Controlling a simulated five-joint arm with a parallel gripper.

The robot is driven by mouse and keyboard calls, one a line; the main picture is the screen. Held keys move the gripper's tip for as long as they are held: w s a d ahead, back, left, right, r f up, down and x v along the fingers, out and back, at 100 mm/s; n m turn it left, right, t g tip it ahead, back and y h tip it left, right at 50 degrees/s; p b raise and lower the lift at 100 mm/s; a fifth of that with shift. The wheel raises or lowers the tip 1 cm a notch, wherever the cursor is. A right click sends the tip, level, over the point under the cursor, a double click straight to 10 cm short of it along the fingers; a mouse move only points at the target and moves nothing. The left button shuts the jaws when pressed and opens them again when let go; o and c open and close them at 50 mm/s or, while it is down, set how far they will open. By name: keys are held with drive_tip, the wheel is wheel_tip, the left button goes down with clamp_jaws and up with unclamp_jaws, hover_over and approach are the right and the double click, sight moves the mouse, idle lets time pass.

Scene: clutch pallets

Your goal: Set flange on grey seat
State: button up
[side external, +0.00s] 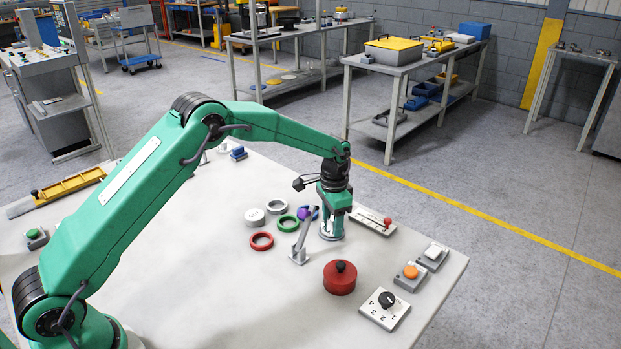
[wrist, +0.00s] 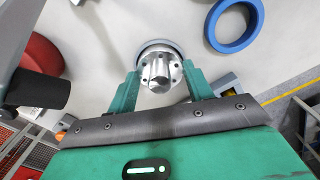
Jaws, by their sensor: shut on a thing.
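The flange (wrist: 158,70) is a silvery metal piece with bolt holes and a raised hub. In the wrist view it sits between the two green fingers of my gripper (wrist: 164,80), which is shut on it. A pale grey rim shows around it; I cannot tell whether this is its own base. In the side view my gripper (side external: 331,222) points straight down, with the flange's silvery edge (side external: 331,237) low at the table.
Green (side external: 287,223), red (side external: 261,241) and blue (wrist: 236,24) rings lie nearby. A grey angled lever (side external: 300,243) stands close left of my gripper. A red round pot (side external: 340,277) is in front, a red-knobbed block (side external: 376,221) to the right. Button boxes and a dial stand front right.

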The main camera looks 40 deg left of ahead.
sight(332, 219)
drive_tip(key=shift+f, duration=0.4)
drive_tip(key=o, duration=0.9)
drive_tip(key=shift+f, duration=0.1)
drive_tip(key=shift+r, duration=5.55)
drive_tip(key=shift+r, duration=0.1)
